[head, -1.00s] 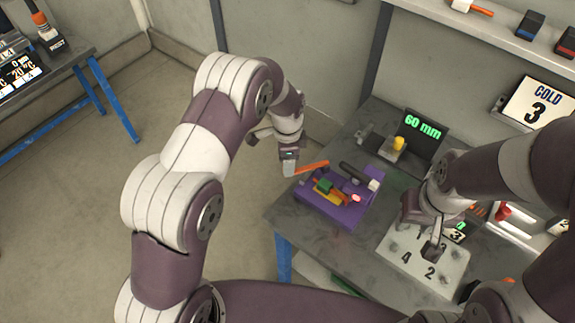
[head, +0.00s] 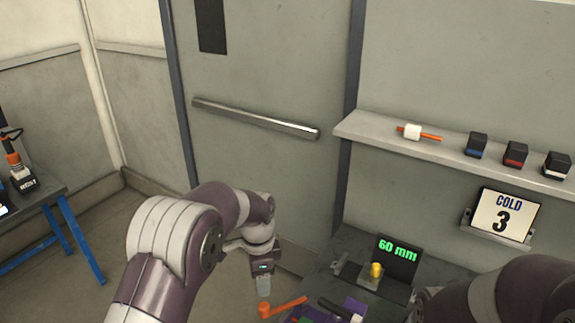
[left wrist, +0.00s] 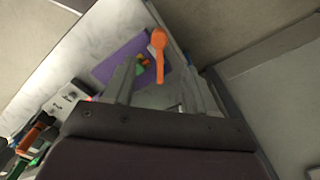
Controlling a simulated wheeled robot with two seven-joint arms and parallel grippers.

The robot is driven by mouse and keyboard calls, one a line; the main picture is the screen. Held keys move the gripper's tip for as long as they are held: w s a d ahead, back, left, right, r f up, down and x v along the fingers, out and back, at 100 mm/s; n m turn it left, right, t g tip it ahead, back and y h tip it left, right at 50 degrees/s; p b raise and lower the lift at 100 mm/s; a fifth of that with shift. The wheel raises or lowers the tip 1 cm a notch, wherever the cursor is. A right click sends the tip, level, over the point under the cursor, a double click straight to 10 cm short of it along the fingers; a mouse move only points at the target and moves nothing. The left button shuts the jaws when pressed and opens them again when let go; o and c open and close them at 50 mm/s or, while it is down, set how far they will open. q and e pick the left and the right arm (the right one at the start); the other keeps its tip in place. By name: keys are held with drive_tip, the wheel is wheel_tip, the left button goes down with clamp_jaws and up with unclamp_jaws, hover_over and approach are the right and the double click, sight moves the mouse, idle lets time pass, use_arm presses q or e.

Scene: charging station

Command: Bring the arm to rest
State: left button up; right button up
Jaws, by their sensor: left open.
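My left arm reaches in from the left in the head view. Its gripper (head: 264,283) hangs at the left end of the workbench, above or beside an orange-handled tool (head: 283,306). In the left wrist view the two fingers of my left gripper (left wrist: 158,92) stand apart. The orange tool (left wrist: 158,55) appears in the gap between them, beyond the tips; I see no grip on it. The purple tray (left wrist: 112,66) lies past the fingers on the bench. My right arm (head: 510,295) shows at the lower right of the head view; its gripper is out of frame.
On the bench are a display reading 60 mm (head: 398,256) and a yellow-topped fixture (head: 372,276). A COLD 3 sign (head: 503,215) hangs behind. A wall shelf (head: 390,137) holds several items. A door with a push bar (head: 255,117) is behind; a blue-legged table (head: 45,205) stands left.

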use_arm(q)
drive_tip(key=s+a+r+n, duration=0.1)
drive_tip(key=s+a+n, duration=0.3)
drive_tip(key=s+n, duration=0.3)
drive_tip(key=s+a+r+n+t, duration=0.1)
drive_tip(key=s+a+n, duration=0.3)
drive_tip(key=s, duration=0.9)
drive_tip(key=n, duration=0.3)
drive_tip(key=shift+a+r, duration=0.15)
drive_tip(key=shift+r, duration=0.05)
